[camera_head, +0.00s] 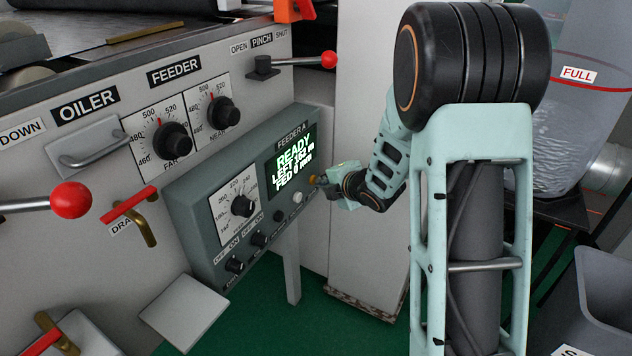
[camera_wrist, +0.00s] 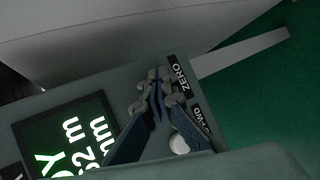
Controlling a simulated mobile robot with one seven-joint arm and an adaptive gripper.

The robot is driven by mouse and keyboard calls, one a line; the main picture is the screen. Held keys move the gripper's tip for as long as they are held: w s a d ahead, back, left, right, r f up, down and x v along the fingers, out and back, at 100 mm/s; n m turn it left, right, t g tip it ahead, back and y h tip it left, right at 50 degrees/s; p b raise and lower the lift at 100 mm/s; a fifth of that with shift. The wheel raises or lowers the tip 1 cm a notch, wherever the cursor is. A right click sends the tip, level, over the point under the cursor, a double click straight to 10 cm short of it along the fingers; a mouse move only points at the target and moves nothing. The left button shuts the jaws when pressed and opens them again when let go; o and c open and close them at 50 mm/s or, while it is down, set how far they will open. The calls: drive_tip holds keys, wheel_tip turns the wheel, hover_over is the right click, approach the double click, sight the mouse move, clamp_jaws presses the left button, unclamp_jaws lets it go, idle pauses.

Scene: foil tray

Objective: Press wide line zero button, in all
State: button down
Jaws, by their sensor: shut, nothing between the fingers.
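The grey-green FEEDER A control box (camera_head: 185,205) is fixed to the front of the machine. Its lit screen (camera_head: 291,162) reads READY, LEFT 162 m, FED 0 mm; part of it shows in the wrist view (camera_wrist: 62,135). My gripper (camera_head: 320,182) is shut and empty at the box's right end. In the wrist view its fingertips (camera_wrist: 157,88) meet beside the ZERO label (camera_wrist: 179,76) and cover the spot next to it. I cannot tell whether they touch a button. A pale round button (camera_wrist: 179,144) lies beside the FWD label (camera_wrist: 201,117).
A dial (camera_head: 241,206) and black knobs (camera_head: 234,265) are on the box's left part. The red-knobbed PINCH lever (camera_head: 329,60) is above. A pale post (camera_head: 370,245) stands right behind my gripper. A grey bin (camera_head: 604,285) is at the lower right.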

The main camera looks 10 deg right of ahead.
idle(0.3)
drive_tip(key=shift+s+d, duration=0.5)
drive_tip(key=shift+d, duration=0.1)
drive_tip(key=shift+s+d, duration=0.75)
drive_tip(key=shift+d, duration=0.3)
drive_tip(key=shift+s+d, duration=0.75)
drive_tip(key=shift+d, duration=0.3)
